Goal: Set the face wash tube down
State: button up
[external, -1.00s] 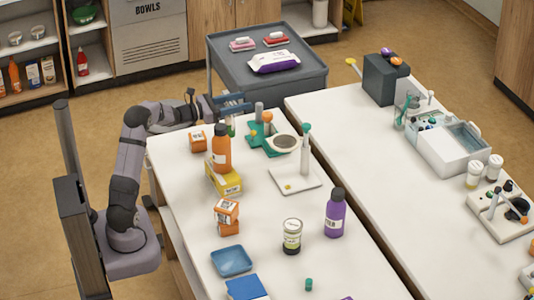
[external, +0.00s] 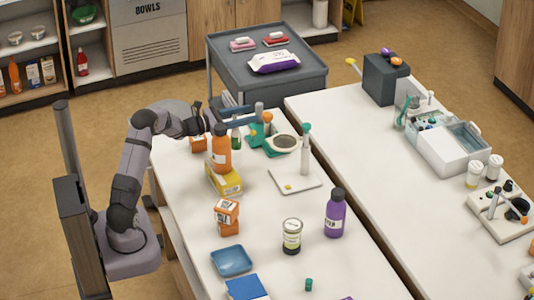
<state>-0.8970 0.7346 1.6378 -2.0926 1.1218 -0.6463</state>
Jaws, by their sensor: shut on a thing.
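My gripper (external: 240,110) is over the far left end of the near white table (external: 265,220), behind the orange bottle. It is shut on a small dark green thing with a pale patch, which I take to be the face wash tube (external: 236,137). The tube hangs below the fingers and looks roughly upright. The orange bottle partly hides its lower end, so I cannot tell whether it touches the table.
Close by are an orange bottle (external: 221,150) on a yellow box (external: 224,180), an orange box (external: 198,143) and a green stand with a round dish (external: 285,142). A white-based stand (external: 295,181) is to the right. Bare table lies around the orange boxes (external: 227,215) nearer the camera.

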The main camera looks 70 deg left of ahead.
jog(key=shift+f, duration=1.8)
jog(key=shift+f, duration=0.2)
jog(key=o, duration=1.3)
jog(key=shift+o, duration=0.2)
jog(key=shift+r, duration=0.1)
jog(key=s+b, duration=0.1)
jog(key=s, duration=1.1)
jog(key=shift+b, duration=0.4)
